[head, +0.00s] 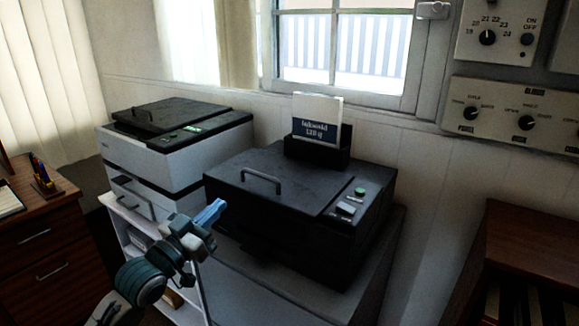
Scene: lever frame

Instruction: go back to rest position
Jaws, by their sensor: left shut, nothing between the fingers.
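My left gripper (210,213) shows in the head view, its arm coming in from the lower left. Its blue fingers are shut with nothing between them. It is in front of the black box-shaped machine (290,210), near that machine's left front corner. I cannot tell whether it touches the machine. My right gripper is not in view.
A white and black printer (172,145) stands at the left on a white shelf unit. The black machine sits on a grey cabinet (270,290) and holds a card (317,118). Wooden desks stand at both sides. Control panels (510,110) hang on the right wall.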

